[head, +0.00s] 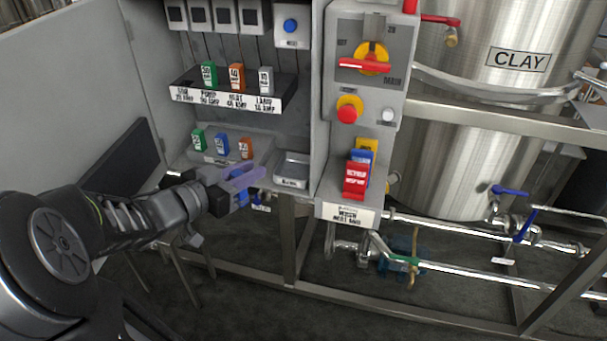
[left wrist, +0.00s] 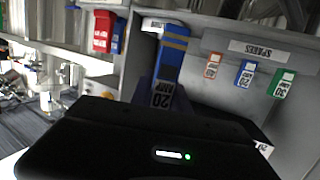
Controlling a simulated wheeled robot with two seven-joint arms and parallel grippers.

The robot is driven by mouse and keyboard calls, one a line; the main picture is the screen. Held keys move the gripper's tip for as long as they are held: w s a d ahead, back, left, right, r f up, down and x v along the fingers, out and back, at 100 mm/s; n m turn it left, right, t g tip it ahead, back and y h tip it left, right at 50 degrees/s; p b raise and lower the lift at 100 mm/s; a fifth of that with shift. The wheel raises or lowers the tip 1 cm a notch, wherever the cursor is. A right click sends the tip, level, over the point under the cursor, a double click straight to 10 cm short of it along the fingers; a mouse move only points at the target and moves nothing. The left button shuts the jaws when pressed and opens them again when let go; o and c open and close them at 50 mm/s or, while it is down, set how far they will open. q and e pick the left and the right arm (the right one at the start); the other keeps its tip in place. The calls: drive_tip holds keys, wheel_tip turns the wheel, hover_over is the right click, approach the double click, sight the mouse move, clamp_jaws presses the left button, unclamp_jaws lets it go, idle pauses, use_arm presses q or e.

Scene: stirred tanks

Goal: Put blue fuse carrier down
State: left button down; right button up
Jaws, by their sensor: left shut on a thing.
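The blue fuse carrier (left wrist: 173,58), with yellow bands and a white label reading 20 AMP, is between my left gripper's fingers in the left wrist view. My left gripper (head: 245,180) is shut on it. In the head view the gripper is in front of the cabinet's lower shelf, left of a small metal tray (head: 291,170). There the carrier is hard to tell from the bluish fingers. The spares holder (left wrist: 240,88) holds green, blue (left wrist: 246,74) and orange carriers. My right gripper is not in view.
A labelled fuse rack (head: 285,95) above holds green, orange and grey carriers; its leftmost place looks empty. A steel tank and pipes are farther right.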

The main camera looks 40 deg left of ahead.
use_arm(q)
drive_tip(key=w+b, duration=0.2)
drive_tip(key=w, duration=1.6)
drive_tip(key=shift+d, duration=0.45)
drive_tip(key=shift+f, duration=0.1)
drive_tip(key=shift+f+b, duration=0.75)
drive_tip(key=shift+f, duration=0.9)
drive_tip(key=shift+f, duration=0.2)
drive_tip(key=c, duration=1.5)
unclamp_jaws()
drive_tip(key=shift+c, duration=0.2)
drive_tip(key=shift+r, duration=0.1)
